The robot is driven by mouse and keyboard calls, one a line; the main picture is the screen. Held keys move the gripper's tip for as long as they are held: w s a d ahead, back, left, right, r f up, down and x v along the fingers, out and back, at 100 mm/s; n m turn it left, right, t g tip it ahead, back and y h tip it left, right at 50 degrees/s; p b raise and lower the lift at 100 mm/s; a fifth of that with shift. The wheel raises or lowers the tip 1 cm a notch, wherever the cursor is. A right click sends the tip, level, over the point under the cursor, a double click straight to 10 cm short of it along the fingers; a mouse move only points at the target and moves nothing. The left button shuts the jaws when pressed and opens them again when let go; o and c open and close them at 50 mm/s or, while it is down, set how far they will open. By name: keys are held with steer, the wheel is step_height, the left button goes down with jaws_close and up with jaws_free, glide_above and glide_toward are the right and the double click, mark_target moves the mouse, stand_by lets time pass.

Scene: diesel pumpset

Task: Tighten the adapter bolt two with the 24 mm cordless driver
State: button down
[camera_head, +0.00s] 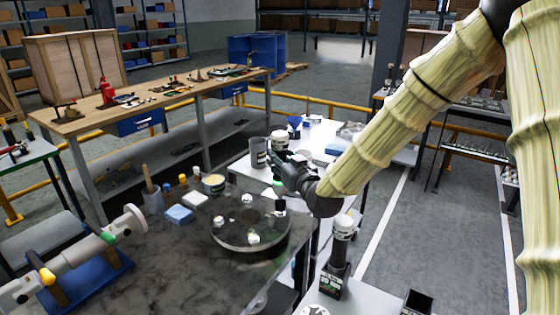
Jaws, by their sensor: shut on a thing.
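My gripper (300,178) is at the end of my arm, above the right rim of a dark round adapter plate (238,236). It is shut on a dark tool with a green band, apparently the cordless driver (278,187). The tool is upright, with its narrow tip pointing down at the plate's right edge. The fingers are small and partly hidden by the tool and wrist. Several pale bolt heads (253,239) show on the plate. The spot under the tip is hidden, so I cannot tell whether the tip touches a bolt. The tool's size marking is not readable.
The plate lies on a dark bench (180,270) with a blue block (179,214), a yellow-topped tin (214,184) and a shaft assembly (85,255) on a blue stand. Another upright driver (337,258) stands close by on a pale table. A wooden workbench (160,108) is behind.

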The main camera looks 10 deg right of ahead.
mark_target(283, 150)
steer(key=shift+r+p, duration=0.8)
steer(key=shift+r, duration=0.95)
